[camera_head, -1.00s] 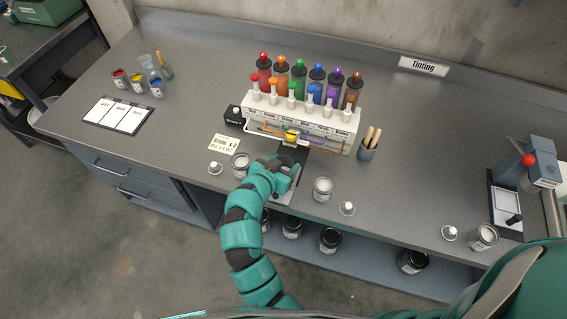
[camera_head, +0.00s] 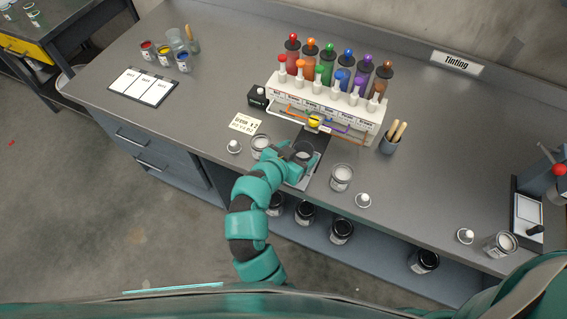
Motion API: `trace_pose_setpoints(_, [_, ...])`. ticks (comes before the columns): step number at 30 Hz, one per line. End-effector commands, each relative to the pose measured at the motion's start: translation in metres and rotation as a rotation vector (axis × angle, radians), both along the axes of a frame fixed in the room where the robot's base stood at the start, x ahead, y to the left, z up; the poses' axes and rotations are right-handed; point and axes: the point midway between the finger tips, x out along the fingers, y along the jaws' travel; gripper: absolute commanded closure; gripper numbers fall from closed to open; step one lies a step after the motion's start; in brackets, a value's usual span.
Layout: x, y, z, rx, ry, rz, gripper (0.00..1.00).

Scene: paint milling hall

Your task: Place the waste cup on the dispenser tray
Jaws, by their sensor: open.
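The dispenser tray (camera_head: 318,137) is a dark flat plate in front of the white dispenser (camera_head: 325,104), below the yellow knob. My gripper (camera_head: 299,154) is low over the front part of the tray, with its jaws open. A round, grey-rimmed cup (camera_head: 305,148), perhaps the waste cup, shows at the jaws and seems to stand on the tray. My gripper partly hides it, so I cannot tell whether its base rests flat or whether the jaws touch it.
Open cans stand left (camera_head: 261,145) and right (camera_head: 341,177) of my gripper. White-knobbed pieces (camera_head: 234,146) lie along the bench's front edge. A stick holder (camera_head: 391,141) stands right of the dispenser. A clear cup (camera_head: 175,38) and small paint cups are at back left. The bench's right-middle is clear.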

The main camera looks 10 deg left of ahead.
Motion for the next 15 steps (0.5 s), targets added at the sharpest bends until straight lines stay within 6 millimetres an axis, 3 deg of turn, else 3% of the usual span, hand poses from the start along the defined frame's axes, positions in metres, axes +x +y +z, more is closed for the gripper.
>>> trace_pose_setpoints(15, [-0.054,0.032,0.033,-0.001,-0.002,0.004,0.26])
